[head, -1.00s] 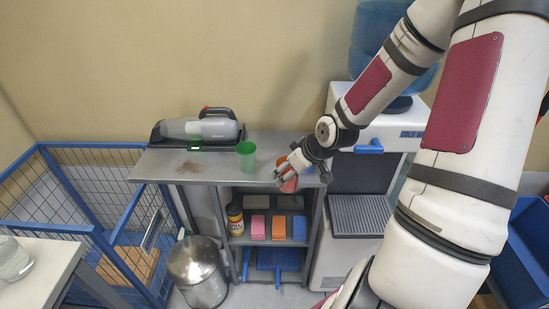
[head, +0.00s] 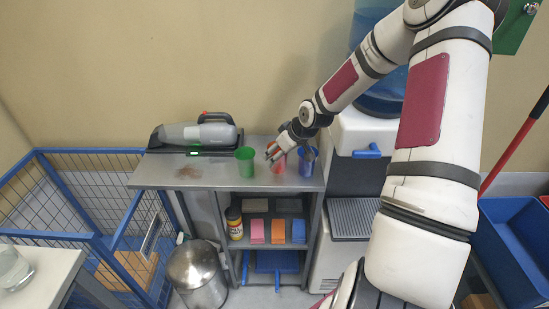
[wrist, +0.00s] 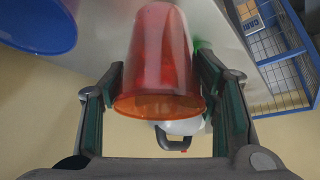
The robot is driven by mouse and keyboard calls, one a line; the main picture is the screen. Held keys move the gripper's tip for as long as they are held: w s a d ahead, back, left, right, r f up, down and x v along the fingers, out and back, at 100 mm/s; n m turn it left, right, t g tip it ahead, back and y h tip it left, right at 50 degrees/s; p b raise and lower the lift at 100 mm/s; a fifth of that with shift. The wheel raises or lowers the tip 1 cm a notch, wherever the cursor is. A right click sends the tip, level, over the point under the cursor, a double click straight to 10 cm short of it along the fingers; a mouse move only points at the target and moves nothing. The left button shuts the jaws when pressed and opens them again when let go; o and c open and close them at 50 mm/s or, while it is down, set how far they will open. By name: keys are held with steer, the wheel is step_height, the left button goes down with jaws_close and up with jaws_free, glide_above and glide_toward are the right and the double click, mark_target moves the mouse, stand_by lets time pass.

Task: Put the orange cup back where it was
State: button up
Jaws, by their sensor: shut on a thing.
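The orange cup (head: 279,165) is translucent red-orange and stands upright at the grey bench top (head: 222,178), between the green cup (head: 245,161) and the blue cup (head: 307,161). My gripper (head: 274,152) is at the orange cup and shut on it. In the wrist view the orange cup (wrist: 158,60) sits between both fingers of my gripper (wrist: 160,95). The blue cup (wrist: 38,22) shows at the upper left there, and a sliver of green is behind the orange cup. I cannot tell whether its base touches the bench.
A handheld vacuum (head: 198,133) lies on its dark base at the back left of the bench. A brown smear (head: 188,172) marks the bench's left part. Shelves below hold coloured blocks (head: 257,231) and a yellow bottle (head: 234,222). A water dispenser (head: 358,130) stands close on the right.

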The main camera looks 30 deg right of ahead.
steer(key=w, duration=0.2)
steer(key=shift+w+d+f, duration=0.15)
steer(key=shift+w+d, duration=0.2)
steer(key=shift+w, duration=0.05)
steer(key=shift+f, duration=1.7)
steer(key=shift+f, duration=0.15)
steer(key=o, duration=1.4)
steer(key=shift+o, duration=0.2)
